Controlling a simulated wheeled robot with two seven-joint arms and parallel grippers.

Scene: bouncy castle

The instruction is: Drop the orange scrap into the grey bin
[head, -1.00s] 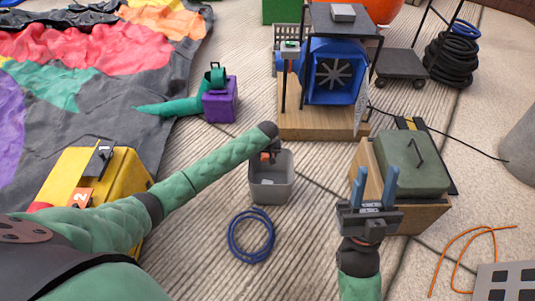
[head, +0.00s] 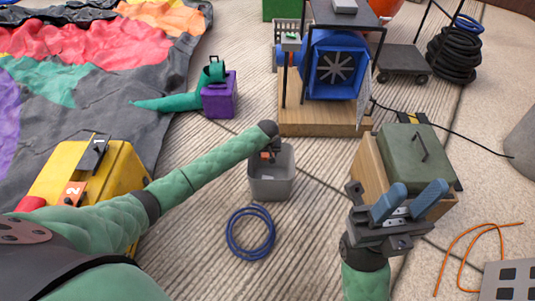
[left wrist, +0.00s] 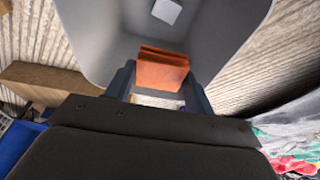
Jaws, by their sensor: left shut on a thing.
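The grey bin (head: 272,188) stands on the striped floor in the middle of the head view. My left gripper (head: 270,154) points down at the bin's opening, near its back rim. In the left wrist view my left gripper (left wrist: 160,92) is shut on the orange scrap (left wrist: 162,72), a folded orange piece, with the grey bin wall (left wrist: 100,40) around it. Only a sliver of the scrap shows in the head view. My right gripper (head: 411,202) is open and empty, in front of the green-lidded wooden box.
A small white piece (left wrist: 167,11) lies inside the bin. A coiled blue hose (head: 250,234) lies in front of it. A blue blower (head: 335,68) on a wooden base is behind. A yellow box (head: 88,172) and purple block (head: 220,97) are left; the green-lidded box (head: 414,155) is right.

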